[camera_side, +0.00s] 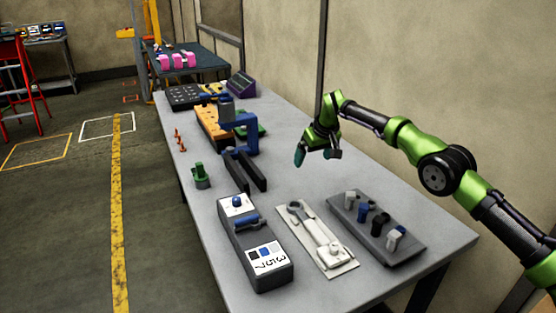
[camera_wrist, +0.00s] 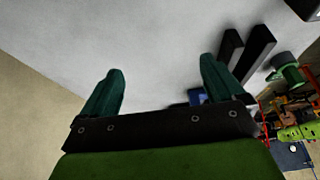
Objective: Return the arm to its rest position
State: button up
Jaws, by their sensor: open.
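My gripper (camera_side: 317,155) is at the end of my green arm, above the right side of the grey table (camera_side: 290,130) near the wall. Its teal fingers point down and hold nothing. No object touches the fingers in either view.
On the table stand a grey box with a blue knob (camera_side: 255,245), a white plate with a lever (camera_side: 318,238) and a dark tray with several knobs (camera_side: 375,228). A blue clamp with black prongs (camera_side: 242,150) stands left of my gripper. The wall (camera_side: 420,70) runs behind.

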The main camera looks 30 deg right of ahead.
jog(key=shift+w+d, duration=0.1)
jog(key=s+r+m+t, duration=0.1)
jog(key=s+r, duration=0.3)
jog(key=s, duration=1.1)
jog(key=s+r+m+t+y, duration=0.1)
jog(key=s+r, duration=0.4)
jog(key=s, duration=1)
jog(key=s+r+m+y, duration=0.1)
jog(key=s+r, duration=0.4)
jog(key=s, duration=1)
jog(key=shift+d+m+t, duration=0.2)
jog(key=shift+m+t, duration=0.2)
